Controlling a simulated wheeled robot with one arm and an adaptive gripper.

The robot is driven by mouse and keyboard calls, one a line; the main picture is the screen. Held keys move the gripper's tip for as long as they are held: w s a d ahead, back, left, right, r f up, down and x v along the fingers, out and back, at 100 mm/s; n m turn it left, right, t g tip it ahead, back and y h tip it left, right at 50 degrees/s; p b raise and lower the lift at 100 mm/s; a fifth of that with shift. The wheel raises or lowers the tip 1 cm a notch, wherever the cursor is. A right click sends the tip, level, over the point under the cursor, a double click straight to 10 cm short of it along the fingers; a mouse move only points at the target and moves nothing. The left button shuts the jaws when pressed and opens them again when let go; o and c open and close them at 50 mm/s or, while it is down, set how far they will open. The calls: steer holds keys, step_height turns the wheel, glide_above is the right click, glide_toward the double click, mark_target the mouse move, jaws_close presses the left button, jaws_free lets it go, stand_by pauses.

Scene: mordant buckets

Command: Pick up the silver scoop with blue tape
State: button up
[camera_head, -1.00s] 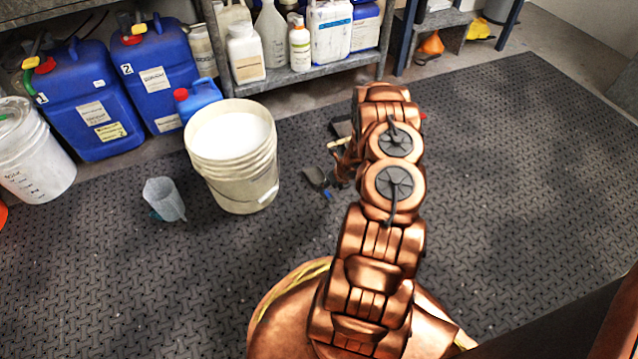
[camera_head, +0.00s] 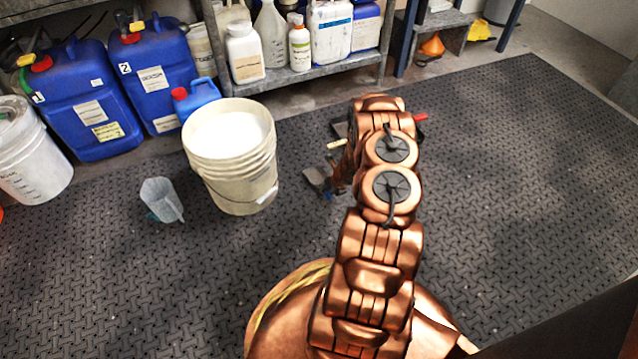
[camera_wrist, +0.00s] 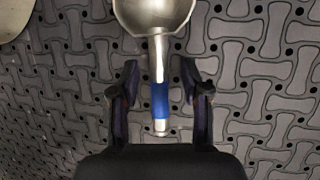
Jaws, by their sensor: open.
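The silver scoop (camera_wrist: 155,15) lies on the black mat, its bowl at the top of the wrist view and its handle pointing down toward me. Blue tape (camera_wrist: 160,100) wraps the handle near its end. My gripper (camera_wrist: 160,85) is open, with one finger on each side of the handle and a gap on both sides. Whether the fingers are at the handle's height or above it, I cannot tell. In the head view the scoop (camera_head: 316,180) shows partly beside my arm, which hides the rest of it and most of my gripper.
A cream bucket (camera_head: 228,170) of white content stands left of the scoop. Other items beyond my arm are partly hidden, one with a pale handle (camera_head: 337,145) and one red (camera_head: 420,118). The mat at right is clear.

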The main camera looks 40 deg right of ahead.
steer(key=shift+f, duration=0.1)
steer(key=shift+c, duration=0.4)
jaws_close()
